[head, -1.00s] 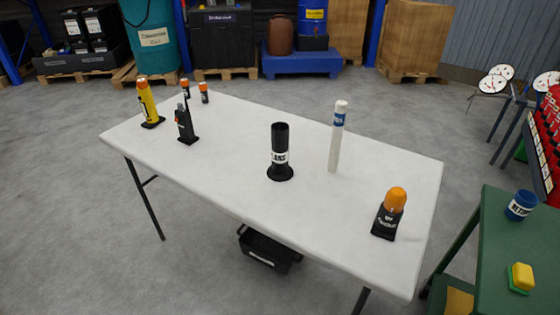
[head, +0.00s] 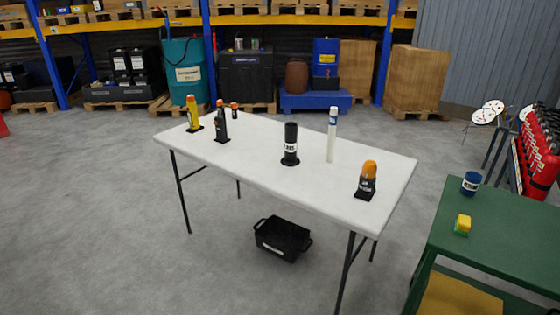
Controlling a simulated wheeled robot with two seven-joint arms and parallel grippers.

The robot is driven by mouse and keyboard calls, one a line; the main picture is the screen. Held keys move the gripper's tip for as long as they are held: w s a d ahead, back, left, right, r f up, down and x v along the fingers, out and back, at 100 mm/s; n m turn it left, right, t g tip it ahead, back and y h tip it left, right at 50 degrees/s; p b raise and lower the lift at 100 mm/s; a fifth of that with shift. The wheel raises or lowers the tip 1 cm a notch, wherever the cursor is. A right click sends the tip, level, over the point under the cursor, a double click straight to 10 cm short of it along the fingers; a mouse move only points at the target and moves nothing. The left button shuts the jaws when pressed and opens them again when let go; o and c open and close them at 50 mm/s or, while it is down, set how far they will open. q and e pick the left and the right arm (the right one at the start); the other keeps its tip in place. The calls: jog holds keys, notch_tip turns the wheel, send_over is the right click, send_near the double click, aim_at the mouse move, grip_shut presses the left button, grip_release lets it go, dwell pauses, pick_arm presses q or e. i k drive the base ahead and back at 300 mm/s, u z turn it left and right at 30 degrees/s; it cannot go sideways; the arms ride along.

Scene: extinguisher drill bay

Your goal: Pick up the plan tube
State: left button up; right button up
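The plan tube (head: 332,136) is most likely the tall white cylinder with a blue band near its top. It stands upright on the white folding table (head: 262,160), right of centre. Just left of it stands a black cylinder with a white label (head: 290,146) on a wider black base. An orange-topped beacon (head: 367,181) stands to its right near the table's right end. Neither of my grippers shows in the head view.
A yellow torch (head: 193,114), a black radio (head: 221,124) and a small orange-capped item (head: 234,110) stand at the table's left end. A black crate (head: 282,237) lies under the table. A green cart (head: 505,235) with a blue cup (head: 471,183) stands at right. Grey floor in front is free.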

aim_at(289, 159)
jog(key=u, duration=0.7)
jog(key=i, duration=0.95)
jog(key=u, duration=0.35)
jog(key=i, duration=0.9)
jog(key=z, duration=0.5)
